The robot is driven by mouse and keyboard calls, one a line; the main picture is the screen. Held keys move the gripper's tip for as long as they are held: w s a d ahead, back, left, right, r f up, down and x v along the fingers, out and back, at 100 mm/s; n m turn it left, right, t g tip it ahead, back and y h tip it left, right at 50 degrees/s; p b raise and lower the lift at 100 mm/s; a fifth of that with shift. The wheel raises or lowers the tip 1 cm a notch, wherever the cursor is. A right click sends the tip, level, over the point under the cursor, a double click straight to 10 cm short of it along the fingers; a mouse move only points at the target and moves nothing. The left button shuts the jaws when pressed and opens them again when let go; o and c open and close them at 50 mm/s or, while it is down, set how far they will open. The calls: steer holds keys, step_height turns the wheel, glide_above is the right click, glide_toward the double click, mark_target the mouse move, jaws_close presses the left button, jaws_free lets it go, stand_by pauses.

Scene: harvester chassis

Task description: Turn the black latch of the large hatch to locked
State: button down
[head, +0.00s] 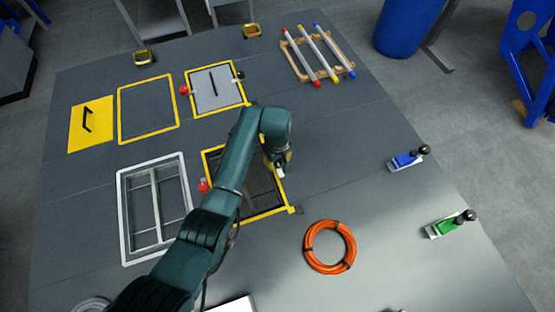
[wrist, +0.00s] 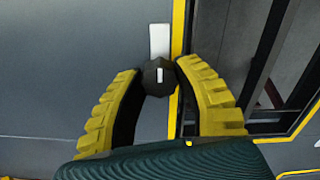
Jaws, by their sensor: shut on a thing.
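The large hatch (head: 263,213) has a yellow frame around a dark panel or opening, partly hidden under my arm in the head view. Its yellow edge (wrist: 178,40) also shows in the wrist view. The black latch (wrist: 158,80) is a faceted dark knob with a short white mark on its face, beside that yellow edge. My gripper (wrist: 158,66) has its ribbed yellow fingers closed on either side of the latch. In the head view my gripper (head: 284,165) is at the hatch's right edge, and the latch is hidden there. A red knob (head: 203,185) sits at the hatch's left edge.
A smaller hatch (head: 216,92) with a grey cover lies behind. A yellow panel with a handle (head: 90,125) and a white-framed opening (head: 122,225) lie left. An orange hose coil (head: 308,252) lies front right.

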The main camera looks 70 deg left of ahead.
steer(key=shift+m+p, duration=0.3)
steer(key=m+p, duration=0.1)
steer(key=m, duration=0.1)
steer(key=shift+r+m+p, duration=0.15)
steer(key=shift+m+p, duration=0.15)
steer(key=shift+p, duration=0.05)
steer(key=m+p, duration=0.2)
steer(key=m, duration=0.3)
steer(key=m+p, duration=0.1)
steer(key=m, duration=0.4)
steer(key=shift+f+m, duration=0.2)
steer(key=shift+m, duration=2.1)
steer(key=c, duration=0.7)
jaws_free()
steer(key=shift+o, duration=0.2)
